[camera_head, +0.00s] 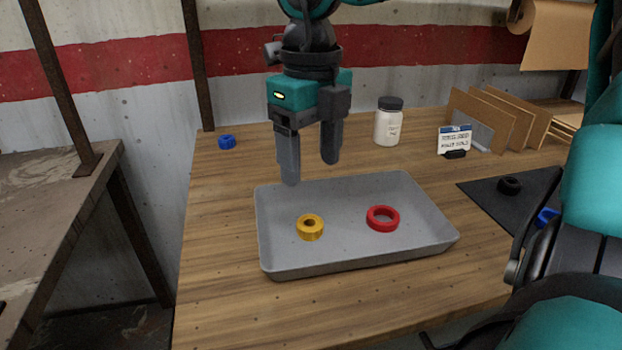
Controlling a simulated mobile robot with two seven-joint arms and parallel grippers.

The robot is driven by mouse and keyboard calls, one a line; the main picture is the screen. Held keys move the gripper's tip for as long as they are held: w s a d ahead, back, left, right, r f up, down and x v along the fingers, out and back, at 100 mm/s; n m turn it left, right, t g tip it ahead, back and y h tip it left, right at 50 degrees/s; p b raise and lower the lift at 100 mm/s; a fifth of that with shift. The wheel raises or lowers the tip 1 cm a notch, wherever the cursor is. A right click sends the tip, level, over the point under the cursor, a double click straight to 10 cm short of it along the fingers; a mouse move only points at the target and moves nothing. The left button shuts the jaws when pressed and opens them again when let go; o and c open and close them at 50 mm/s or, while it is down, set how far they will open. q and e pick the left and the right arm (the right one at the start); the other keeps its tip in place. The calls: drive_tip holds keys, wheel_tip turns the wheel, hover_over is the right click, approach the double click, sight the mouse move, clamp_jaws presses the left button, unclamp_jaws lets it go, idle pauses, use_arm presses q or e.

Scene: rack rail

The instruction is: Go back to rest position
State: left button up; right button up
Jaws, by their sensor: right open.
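My right gripper (310,172) points down above the back left part of the grey tray (350,262). Its two fingers are apart with nothing between them. A yellow ring (310,236) lies in the left half of the tray, and a red ring (369,220) lies to its right. Both rings are below the gripper and apart from it. My left gripper does not show.
A blue piece (227,142) lies at the table's back left. A white jar (388,127), a small sign (455,140) and upright brown panels (490,118) stand behind. A dark mat (490,198) holds a black ring (509,185) and a blue part (546,217).

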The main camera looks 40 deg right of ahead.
drive_tip(key=shift+r, duration=1.1)
drive_tip(key=shift+a+f, duration=0.1)
